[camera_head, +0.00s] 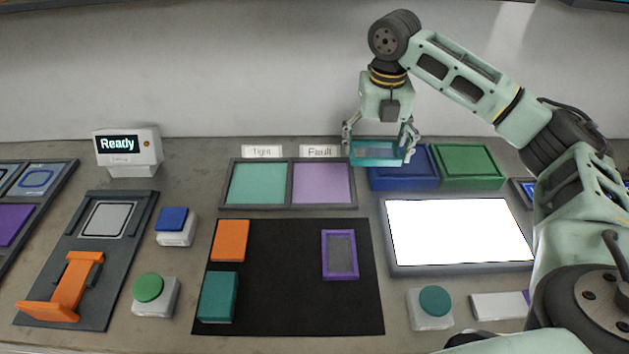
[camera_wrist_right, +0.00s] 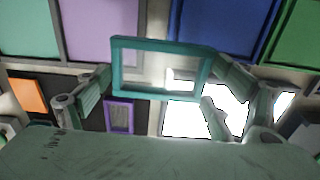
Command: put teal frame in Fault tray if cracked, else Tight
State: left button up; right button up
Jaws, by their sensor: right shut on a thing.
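The teal frame (camera_head: 372,161) is a rectangular frame with a pale see-through middle. My right gripper (camera_head: 380,142) is shut on it and holds it above the back of the bench, near the blue tray. In the right wrist view the frame (camera_wrist_right: 114,68) sits between the fingers of the right gripper (camera_wrist_right: 160,92); I cannot make out a crack in it. The Tight tray (camera_head: 258,184) has a teal floor and the Fault tray (camera_head: 322,184) a lilac floor; both look empty. The frame is right of the Fault tray. My left gripper is not in view.
A blue tray (camera_head: 404,179) and a green tray (camera_head: 467,167) stand at the back right. A lit white panel (camera_head: 458,231) lies in front of them. A black mat (camera_head: 290,290) holds an orange block (camera_head: 230,241), a teal block (camera_head: 217,298) and a purple frame (camera_head: 354,272). A box (camera_head: 128,151) reads "Ready".

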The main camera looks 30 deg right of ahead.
jog(key=p, duration=0.2)
send_over(321, 192)
notch_tip(321, 192, down, 7)
jog(key=shift+s+r, duration=0.1)
jog(key=shift+r, duration=0.05)
notch_tip(321, 192, down, 4)
jog(key=shift+r+p, duration=0.1)
jog(key=shift+p, duration=0.4)
jog(key=shift+f, duration=0.2)
jog(key=o, duration=0.8)
jog(key=shift+f, duration=0.15)
jog(key=o, duration=0.4)
notch_tip(321, 192, up, 12)
jog(key=shift+r+b, duration=0.2)
jog(key=shift+b, duration=0.75)
